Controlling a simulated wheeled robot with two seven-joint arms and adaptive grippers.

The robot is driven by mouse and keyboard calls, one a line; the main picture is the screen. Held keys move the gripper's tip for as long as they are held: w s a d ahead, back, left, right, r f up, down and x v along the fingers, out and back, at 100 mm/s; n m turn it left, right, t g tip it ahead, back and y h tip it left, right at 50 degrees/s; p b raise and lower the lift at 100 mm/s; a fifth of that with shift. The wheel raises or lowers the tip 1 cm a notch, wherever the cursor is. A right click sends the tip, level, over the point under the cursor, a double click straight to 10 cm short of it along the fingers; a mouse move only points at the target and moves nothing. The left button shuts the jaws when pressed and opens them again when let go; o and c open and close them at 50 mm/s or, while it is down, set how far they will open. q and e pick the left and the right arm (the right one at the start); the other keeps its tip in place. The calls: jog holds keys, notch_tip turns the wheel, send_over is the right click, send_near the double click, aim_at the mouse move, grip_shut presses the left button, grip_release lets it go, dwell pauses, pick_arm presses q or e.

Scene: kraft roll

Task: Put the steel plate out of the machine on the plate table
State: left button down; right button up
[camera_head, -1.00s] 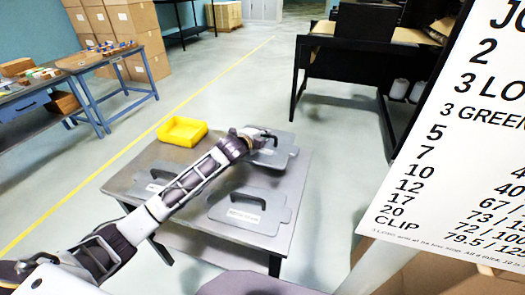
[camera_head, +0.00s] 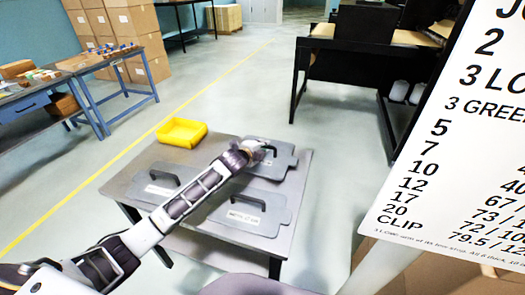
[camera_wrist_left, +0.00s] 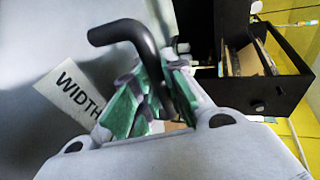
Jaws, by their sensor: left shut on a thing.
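My left gripper (camera_head: 262,148) reaches over the far right part of the grey plate table (camera_head: 120,187). It is shut on the black handle of a grey steel plate (camera_head: 283,163). The plate lies flat at the table's far right corner; whether it touches the top I cannot tell. Two more handled plates are on the table: one front right (camera_head: 268,222), one at left (camera_head: 158,174), partly hidden by my arm. My right gripper is not in view.
A yellow bin (camera_head: 182,132) sits on the table's far left edge. A black machine (camera_head: 350,45) stands behind, to the right. A large white printed sheet (camera_head: 450,150) covers the right side. Blue workbenches (camera_head: 130,80) stand at left; the floor between is clear.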

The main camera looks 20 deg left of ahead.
pick_arm(q)
jog(key=shift+w+f, duration=0.1)
jog(key=shift+f, duration=0.55)
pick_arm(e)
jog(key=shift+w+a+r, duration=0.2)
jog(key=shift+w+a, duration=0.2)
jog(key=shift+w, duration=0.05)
pick_arm(q)
jog(key=shift+f, duration=0.1)
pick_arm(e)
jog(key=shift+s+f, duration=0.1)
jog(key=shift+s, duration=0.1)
pick_arm(q)
jog(key=c, duration=1.5)
grip_release()
jog(key=shift+f, duration=0.15)
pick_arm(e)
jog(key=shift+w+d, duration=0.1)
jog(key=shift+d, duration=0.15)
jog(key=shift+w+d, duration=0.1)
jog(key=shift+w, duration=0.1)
